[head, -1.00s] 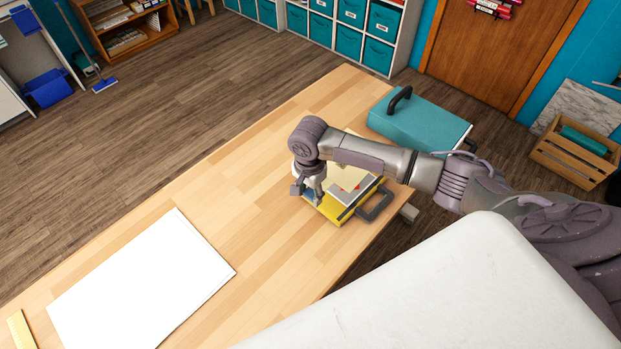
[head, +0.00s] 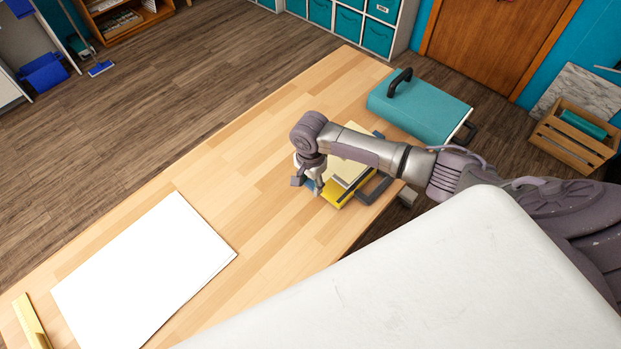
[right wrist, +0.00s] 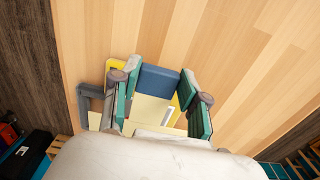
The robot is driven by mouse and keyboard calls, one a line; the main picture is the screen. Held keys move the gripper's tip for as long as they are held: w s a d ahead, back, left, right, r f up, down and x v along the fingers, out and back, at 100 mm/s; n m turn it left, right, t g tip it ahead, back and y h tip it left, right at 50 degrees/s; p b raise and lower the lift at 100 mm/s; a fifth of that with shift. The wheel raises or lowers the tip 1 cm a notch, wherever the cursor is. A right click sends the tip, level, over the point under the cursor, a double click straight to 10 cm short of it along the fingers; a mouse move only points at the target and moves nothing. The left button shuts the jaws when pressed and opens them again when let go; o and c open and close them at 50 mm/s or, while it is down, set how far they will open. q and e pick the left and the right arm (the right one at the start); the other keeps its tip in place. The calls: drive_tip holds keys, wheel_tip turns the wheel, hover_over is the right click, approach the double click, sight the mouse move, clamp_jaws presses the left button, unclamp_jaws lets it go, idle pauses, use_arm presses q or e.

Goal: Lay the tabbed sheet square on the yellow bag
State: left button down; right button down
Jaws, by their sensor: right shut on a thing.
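The yellow bag (head: 334,199) lies on the wooden table near its right edge, its dark handle (head: 377,190) toward that edge. The cream sheet (head: 352,146) is over the bag, partly hidden by my right arm. In the right wrist view the sheet (right wrist: 150,108) shows between the fingers, with yellow bag (right wrist: 112,65) showing at its sides. My right gripper (head: 311,188) is shut on the sheet's blue tab (right wrist: 158,79), at the bag's left side. I cannot tell whether the sheet touches the bag. My left gripper is out of view.
A white sheet stack (head: 145,270) and a yellow ruler (head: 32,322) lie at the left. The table between is clear. A wooden crate (head: 572,140) stands on the floor at right.

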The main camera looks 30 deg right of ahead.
wheel_tip(320, 180, down, 3)
drive_tip(key=shift+b, duration=0.65)
drive_tip(key=shift+f+b, duration=0.5)
drive_tip(key=shift+f, duration=1.2)
drive_tip(key=c, duration=0.5)
unclamp_jaws()
wheel_tip(320, 180, up, 12)
drive_tip(key=shift+r, duration=0.1)
